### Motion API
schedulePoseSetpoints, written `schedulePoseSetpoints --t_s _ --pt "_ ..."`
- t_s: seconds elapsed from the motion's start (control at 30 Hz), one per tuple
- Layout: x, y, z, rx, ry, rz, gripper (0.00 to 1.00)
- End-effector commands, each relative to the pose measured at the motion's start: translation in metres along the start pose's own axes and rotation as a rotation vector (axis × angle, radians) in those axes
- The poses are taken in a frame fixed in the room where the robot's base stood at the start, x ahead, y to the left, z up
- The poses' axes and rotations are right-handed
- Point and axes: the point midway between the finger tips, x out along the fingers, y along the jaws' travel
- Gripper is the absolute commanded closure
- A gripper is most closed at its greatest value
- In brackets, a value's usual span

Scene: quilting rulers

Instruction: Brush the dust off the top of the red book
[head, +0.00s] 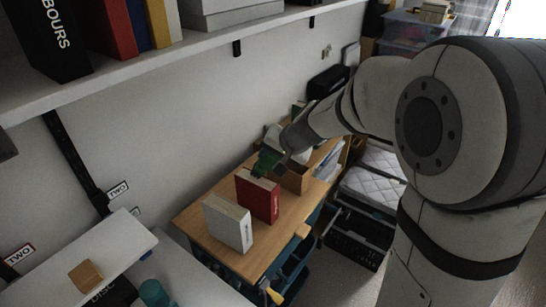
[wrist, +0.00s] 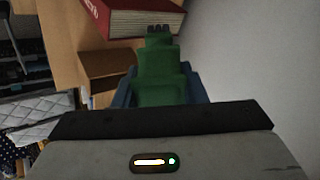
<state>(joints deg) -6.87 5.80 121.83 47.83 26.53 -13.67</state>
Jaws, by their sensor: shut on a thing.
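The red book (head: 257,198) stands upright on the wooden desk, just right of a white book. Its red cover and pale page block also show at the top of the wrist view (wrist: 145,24). My gripper (head: 270,162) is shut on a green brush (wrist: 162,80), behind and slightly above the red book. The brush's dark bristle end points toward the book and overlaps its edge in the wrist view. I cannot tell whether it touches. Dust on the book's top is too small to make out.
The white book (head: 228,223) stands left of the red one on the desk (head: 205,243). A cardboard-brown box (head: 293,178) stands right of the red book. A wall runs behind the desk, and a shelf (head: 150,62) with binders hangs above.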

Motion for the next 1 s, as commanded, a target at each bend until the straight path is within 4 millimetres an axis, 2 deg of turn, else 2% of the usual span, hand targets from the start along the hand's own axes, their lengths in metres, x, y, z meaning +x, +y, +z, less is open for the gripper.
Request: schedulePoseSetpoints --t_s 0.3,0.67,1.0 --pt "-0.011 0.013 0.003 0.001 0.0 0.0 0.91" --pt "-0.009 0.013 0.003 0.0 0.0 0.0 0.91" --pt "0.0 0.0 0.0 -0.001 0.0 0.0 0.91"
